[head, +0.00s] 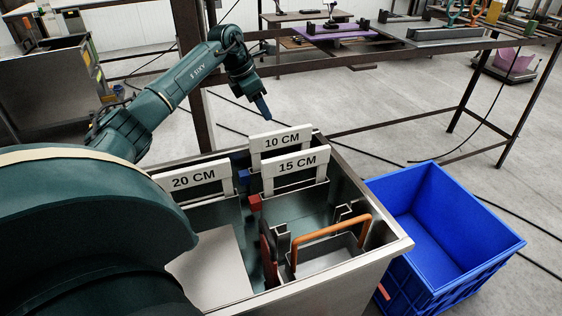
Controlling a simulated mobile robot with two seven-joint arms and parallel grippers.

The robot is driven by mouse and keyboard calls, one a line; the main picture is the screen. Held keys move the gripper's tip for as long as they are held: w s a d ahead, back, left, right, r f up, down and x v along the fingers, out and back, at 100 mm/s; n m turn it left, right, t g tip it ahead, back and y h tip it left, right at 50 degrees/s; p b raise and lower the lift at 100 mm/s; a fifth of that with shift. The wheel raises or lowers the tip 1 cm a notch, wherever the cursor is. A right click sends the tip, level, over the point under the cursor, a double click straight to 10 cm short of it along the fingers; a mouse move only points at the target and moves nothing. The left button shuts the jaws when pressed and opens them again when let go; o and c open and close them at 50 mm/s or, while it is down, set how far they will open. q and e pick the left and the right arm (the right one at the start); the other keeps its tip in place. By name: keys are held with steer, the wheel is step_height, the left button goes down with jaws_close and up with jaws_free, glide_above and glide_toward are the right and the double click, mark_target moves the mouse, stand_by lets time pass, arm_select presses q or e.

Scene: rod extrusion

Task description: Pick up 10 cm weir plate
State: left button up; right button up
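The 10 cm weir plate (261,144) is a white plate marked "10 CM", standing upright at the far edge of a metal tank (399,246). The 15 cm plate (269,170) stands just in front of it and hides its lower part. The 20 cm plate (222,182) stands to the left. My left gripper (263,108) points down above and slightly left of the 10 cm plate, apart from it. Its fingers look like one narrow dark blue tip, so their opening is unclear. My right gripper is out of view.
An orange handle (333,230) rises inside the tank. A blue crate (440,225) stands on the floor at its right. A steel table frame (420,131) with parts on top stands behind. Black cables cross the floor. My own large green link covers the lower left.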

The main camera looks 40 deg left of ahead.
mark_target(280, 131)
arm_select(q)
steer(key=x, duration=0.6)
steer(key=shift+d+f, duration=0.2)
steer(key=shift+f, duration=0.05)
steer(key=w+f, duration=0.1)
steer(key=w+d+f+b, duration=0.1)
steer(key=f, duration=0.1)
steer(key=shift+w+f, duration=0.25)
steer(key=shift+w+d+f, duration=0.1)
steer(key=shift+w+f, duration=0.05)
steer(key=shift+f, duration=0.35)
steer(key=shift+f, duration=0.25)
jaws_close()
